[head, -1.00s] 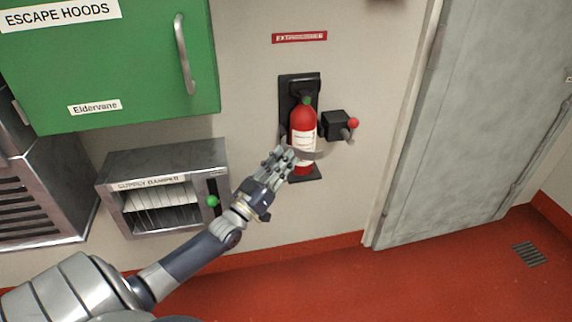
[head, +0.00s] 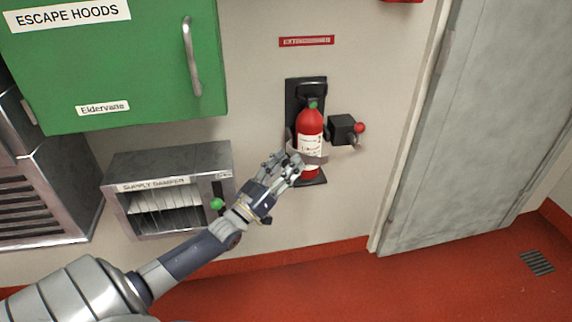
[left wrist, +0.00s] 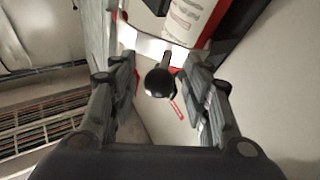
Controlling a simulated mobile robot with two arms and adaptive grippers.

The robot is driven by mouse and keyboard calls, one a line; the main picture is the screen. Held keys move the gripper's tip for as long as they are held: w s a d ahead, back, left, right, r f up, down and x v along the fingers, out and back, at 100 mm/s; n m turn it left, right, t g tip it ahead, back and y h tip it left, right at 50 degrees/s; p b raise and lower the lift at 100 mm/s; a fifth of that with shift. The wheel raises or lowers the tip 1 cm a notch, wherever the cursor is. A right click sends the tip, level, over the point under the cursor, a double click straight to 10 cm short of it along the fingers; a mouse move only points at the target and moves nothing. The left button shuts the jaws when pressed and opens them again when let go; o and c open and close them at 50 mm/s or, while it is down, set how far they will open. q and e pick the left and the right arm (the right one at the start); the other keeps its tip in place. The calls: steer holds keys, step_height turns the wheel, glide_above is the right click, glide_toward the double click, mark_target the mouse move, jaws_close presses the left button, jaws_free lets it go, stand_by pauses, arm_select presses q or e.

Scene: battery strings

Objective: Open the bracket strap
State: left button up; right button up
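A red fire extinguisher (head: 310,123) stands upright in a black wall bracket (head: 305,88). A pale metal strap (head: 316,156) goes around its lower part. My left gripper (head: 286,161) is in front of the strap's left side. In the left wrist view the strap (left wrist: 150,46) crosses the extinguisher (left wrist: 187,22). A black ball knob (left wrist: 159,82) on a short stem sits between the spread fingers of the left gripper (left wrist: 165,85), with gaps on both sides. My right gripper is not in view.
A black box (head: 342,129) with a red-knobbed lever is just right of the extinguisher. A supply damper box (head: 165,160) with a green knob (head: 217,204) is at the left, below a green cabinet (head: 120,65). A grey door (head: 465,130) is at the right.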

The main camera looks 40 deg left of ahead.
arm_select(q)
steer(key=d+v, duration=0.1)
steer(key=v, duration=1.1)
steer(key=shift+a, duration=0.45)
